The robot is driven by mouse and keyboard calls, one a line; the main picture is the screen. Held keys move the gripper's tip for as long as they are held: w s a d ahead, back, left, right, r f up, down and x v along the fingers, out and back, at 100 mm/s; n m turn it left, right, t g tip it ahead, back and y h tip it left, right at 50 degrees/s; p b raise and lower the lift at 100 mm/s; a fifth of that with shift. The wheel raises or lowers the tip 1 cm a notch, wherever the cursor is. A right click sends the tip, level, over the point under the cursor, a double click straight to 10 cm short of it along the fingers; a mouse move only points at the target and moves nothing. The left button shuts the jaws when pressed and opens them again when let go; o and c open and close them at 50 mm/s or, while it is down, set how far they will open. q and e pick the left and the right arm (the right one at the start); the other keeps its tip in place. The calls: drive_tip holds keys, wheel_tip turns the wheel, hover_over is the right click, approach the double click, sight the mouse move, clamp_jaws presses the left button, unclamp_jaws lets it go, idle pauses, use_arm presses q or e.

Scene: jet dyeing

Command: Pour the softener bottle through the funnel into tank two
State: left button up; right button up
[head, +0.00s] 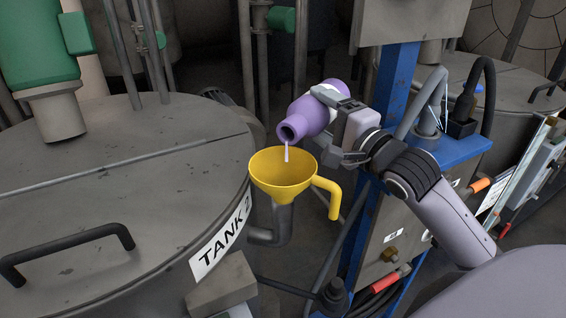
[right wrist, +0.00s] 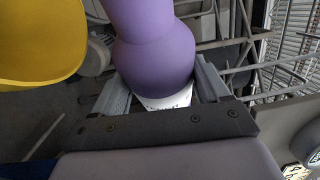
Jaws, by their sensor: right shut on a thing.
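The purple softener bottle (head: 308,116) is tilted in the head view, its open mouth facing down and left. A thin pale stream (head: 286,153) runs from the mouth into the yellow funnel (head: 283,168). The funnel sits on a pipe at the side of tank two (head: 120,190), which bears a "TANK 2" label. My right gripper (head: 338,108) is shut around the bottle. In the right wrist view the bottle (right wrist: 152,60) is between the fingers, and the funnel (right wrist: 38,40) is at upper left. My left gripper is not in view.
A blue post (head: 392,90) with a blue shelf (head: 450,150) stands right of the funnel, behind my right arm. Tank two's lid has a black handle (head: 65,252). A green-capped fitting (head: 40,45) rises at the left. Another tank (head: 500,85) stands at the back right.

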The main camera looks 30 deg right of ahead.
drive_tip(key=shift+s+a+n+t, duration=0.1)
drive_tip(key=shift+n+t, duration=0.2)
drive_tip(key=shift+n, duration=0.4)
idle(0.4)
drive_tip(key=shift+s+a+r+n+t+y, duration=0.1)
drive_tip(key=shift+a+r+n+t+y, duration=0.1)
drive_tip(key=shift+r+n, duration=0.25)
drive_tip(key=shift+a+r+n+t+y, duration=0.1)
drive_tip(key=shift+r+n+y, duration=0.15)
drive_tip(key=shift+n, duration=0.4)
idle(0.5)
